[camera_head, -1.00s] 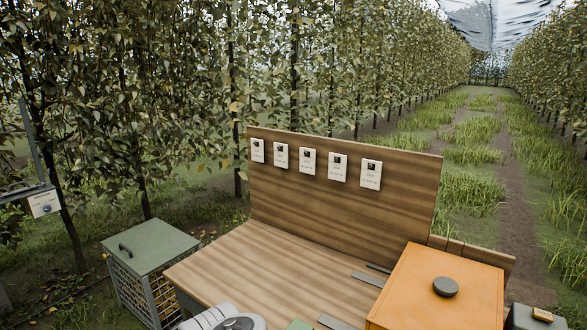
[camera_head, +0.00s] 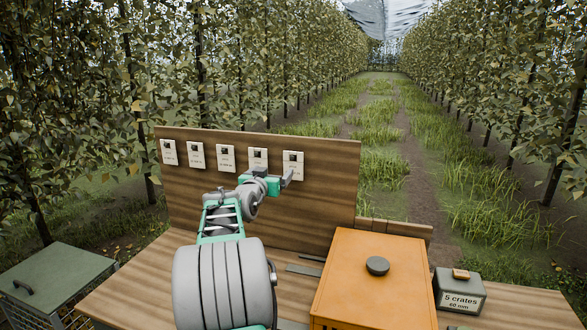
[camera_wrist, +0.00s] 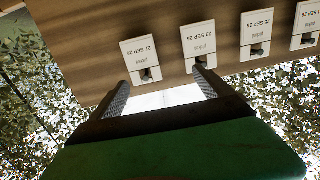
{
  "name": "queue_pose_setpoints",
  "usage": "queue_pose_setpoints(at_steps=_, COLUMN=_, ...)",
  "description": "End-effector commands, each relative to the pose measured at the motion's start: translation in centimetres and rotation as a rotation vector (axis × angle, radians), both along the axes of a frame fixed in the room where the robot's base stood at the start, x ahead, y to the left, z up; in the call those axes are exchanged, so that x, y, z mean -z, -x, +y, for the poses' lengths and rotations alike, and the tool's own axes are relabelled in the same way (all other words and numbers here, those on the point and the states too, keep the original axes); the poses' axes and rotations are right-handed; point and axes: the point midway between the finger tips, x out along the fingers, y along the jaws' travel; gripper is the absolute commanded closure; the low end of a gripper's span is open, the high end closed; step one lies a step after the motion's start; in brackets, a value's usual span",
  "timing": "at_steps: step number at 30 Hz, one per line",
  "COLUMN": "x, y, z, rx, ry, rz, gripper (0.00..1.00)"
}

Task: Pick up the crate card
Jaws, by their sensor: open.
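Several white cards hang in a row on the upright wooden board (camera_head: 270,215). The rightmost card (camera_head: 293,165) is just behind my gripper (camera_head: 287,180), with another card (camera_head: 258,159) to its left. I cannot tell whether a finger touches a card. The smaller print is unreadable.
An orange box (camera_head: 350,290) with a dark knob stands on the wooden bench (camera_head: 120,285) at right. A green-lidded crate (camera_head: 55,272) is at left. Flat grey strips (camera_head: 303,270) lie by the board.

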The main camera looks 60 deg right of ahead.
Motion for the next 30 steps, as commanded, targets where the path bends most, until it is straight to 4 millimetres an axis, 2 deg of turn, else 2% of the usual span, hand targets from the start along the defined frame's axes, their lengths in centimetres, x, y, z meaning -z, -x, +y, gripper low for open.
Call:
queue_pose_setpoints(at_steps=1, x=-0.3, y=1.5, z=-1.6, rx=0.034, ry=0.032, rz=-0.006, gripper=0.09)
queue_pose_setpoints(at_steps=3, x=-0.8, y=2.4, z=-2.9, rx=0.054, ry=0.057, rz=-0.012, gripper=0.09)
queue_pose_setpoints(at_steps=16, x=-0.9, y=2.1, z=-9.4, rx=0.057, ry=0.061, rz=-0.012, gripper=0.09)
queue_pose_setpoints(at_steps=20, x=-0.8, y=1.9, z=-10.3, rx=0.055, ry=0.061, rz=-0.013, gripper=0.09)
queue_pose_setpoints(at_steps=26, x=-0.7, y=1.8, z=-10.3, rx=0.054, ry=0.061, rz=-0.014, gripper=0.10)
queue_pose_setpoints(at_steps=30, x=-0.7, y=1.8, z=-10.3, rx=0.054, ry=0.061, rz=-0.014, gripper=0.21)
